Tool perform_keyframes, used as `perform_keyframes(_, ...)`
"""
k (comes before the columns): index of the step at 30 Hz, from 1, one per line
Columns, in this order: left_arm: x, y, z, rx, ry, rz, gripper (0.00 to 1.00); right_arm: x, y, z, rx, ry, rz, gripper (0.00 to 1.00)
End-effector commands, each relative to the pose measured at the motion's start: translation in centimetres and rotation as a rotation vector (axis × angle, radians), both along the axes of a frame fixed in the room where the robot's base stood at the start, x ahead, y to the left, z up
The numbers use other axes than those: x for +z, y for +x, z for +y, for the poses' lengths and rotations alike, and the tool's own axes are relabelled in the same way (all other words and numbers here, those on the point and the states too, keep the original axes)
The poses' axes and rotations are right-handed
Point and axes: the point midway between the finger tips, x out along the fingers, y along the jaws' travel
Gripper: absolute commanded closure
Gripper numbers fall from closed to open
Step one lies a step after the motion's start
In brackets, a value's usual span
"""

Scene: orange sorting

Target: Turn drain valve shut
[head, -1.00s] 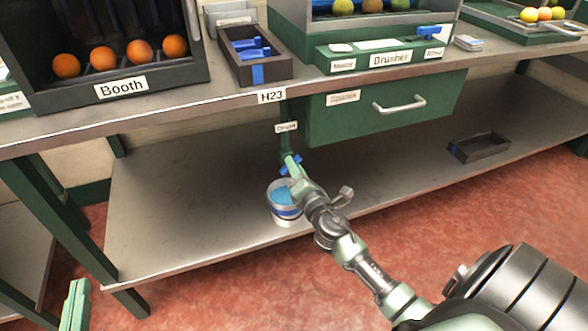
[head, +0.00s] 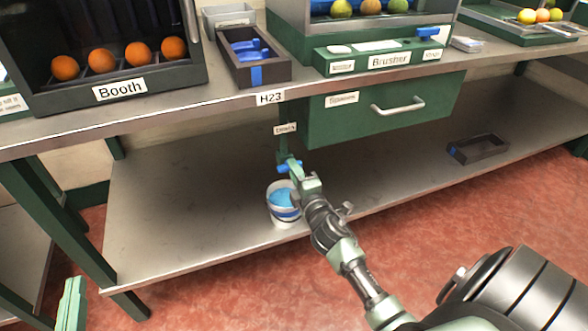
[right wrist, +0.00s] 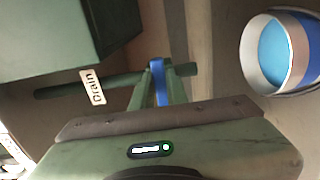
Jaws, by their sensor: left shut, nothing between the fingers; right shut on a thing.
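The drain valve has a blue handle (head: 286,167) on a green vertical pipe (head: 284,143) under the bench, below a "Drain" label (head: 285,128). In the right wrist view the blue handle (right wrist: 158,82) stands between my fingers and crosses the pipe (right wrist: 60,88). My right gripper (head: 295,170) is shut on the handle, and its fingers hide part of it. In the head view the handle lies roughly level across the pipe. My left gripper (head: 73,300) is shut and empty at the lower left, away from the valve.
A white bucket (head: 284,217) with blue contents stands on the lower shelf (head: 190,210) just below the valve; it also shows in the right wrist view (right wrist: 250,60). A green drawer (head: 350,125) is right of the pipe. A dark tray (head: 478,150) lies farther right on the shelf.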

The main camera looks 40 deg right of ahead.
Motion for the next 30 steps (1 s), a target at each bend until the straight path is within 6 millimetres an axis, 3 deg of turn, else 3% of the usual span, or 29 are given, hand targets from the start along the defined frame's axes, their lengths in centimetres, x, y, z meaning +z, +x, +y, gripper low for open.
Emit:
perform_keyframes(15,-0.36,-0.14,0.13,0.003,0.002,0.012,1.00,-0.05,0.00,-0.06,-0.002,0.020,-0.004,1.00)
perform_keyframes(16,-0.38,-0.15,0.13,0.003,0.002,0.013,1.00,-0.05,0.00,-0.06,-0.002,0.020,-0.004,0.77)
perform_keyframes(18,-0.42,-0.17,0.13,0.003,0.002,0.014,1.00,-0.05,0.00,-0.06,-0.001,0.019,-0.003,0.64)
perform_keyframes(30,-0.54,-0.14,0.17,0.003,0.007,0.027,1.00,-0.11,-0.85,0.18,0.000,0.017,-0.001,0.64)
